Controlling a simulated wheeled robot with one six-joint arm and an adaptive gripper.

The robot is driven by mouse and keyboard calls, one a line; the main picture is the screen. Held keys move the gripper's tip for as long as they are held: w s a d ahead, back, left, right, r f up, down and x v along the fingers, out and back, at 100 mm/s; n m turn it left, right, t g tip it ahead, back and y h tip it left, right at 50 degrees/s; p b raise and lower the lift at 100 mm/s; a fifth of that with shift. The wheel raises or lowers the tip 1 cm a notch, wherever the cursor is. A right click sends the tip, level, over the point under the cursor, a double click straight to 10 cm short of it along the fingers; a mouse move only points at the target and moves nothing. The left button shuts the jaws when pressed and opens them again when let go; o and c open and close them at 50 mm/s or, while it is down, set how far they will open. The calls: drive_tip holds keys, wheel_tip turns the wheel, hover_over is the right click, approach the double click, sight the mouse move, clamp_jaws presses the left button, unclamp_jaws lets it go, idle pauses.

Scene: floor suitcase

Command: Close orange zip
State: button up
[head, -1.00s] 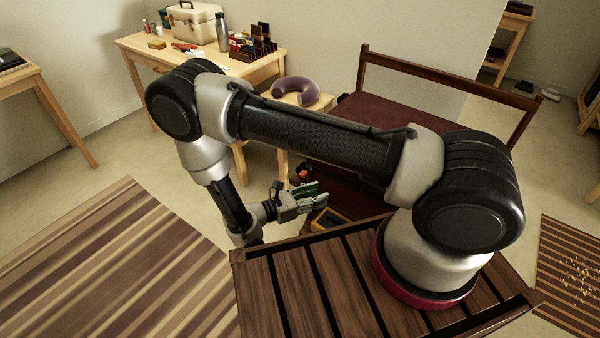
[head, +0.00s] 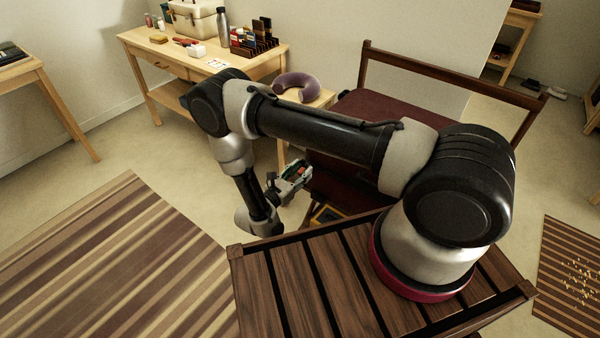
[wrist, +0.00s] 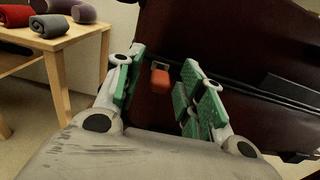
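The orange zip pull (wrist: 160,78) hangs on the dark red suitcase (wrist: 230,50) in the wrist view, beside a dark zip line running down to the right. My gripper (wrist: 157,92) is open, and its green-padded fingers stand on either side of the orange pull without visibly touching it. In the head view my gripper (head: 296,176) is beside the front of the suitcase (head: 395,110), below the purple neck pillow. The orange pull is hard to make out in the head view, being mostly hidden by the fingers.
A small wooden table with the purple neck pillow (head: 296,84) stands close behind my gripper. A desk (head: 190,62) with a case, bottle and rack is at the back left. A striped rug (head: 110,265) lies on open floor at the left.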

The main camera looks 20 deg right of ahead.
drive_tip(key=shift+c, duration=0.4)
clamp_jaws()
drive_tip(key=s+d, duration=0.8)
drive_tip(key=s, duration=0.3)
drive_tip(key=shift+s+d, duration=0.35)
drive_tip(key=shift+f, duration=0.1)
drive_tip(key=shift+o, duration=0.4)
unclamp_jaws()
wheel_tip(320, 180, up, 10)
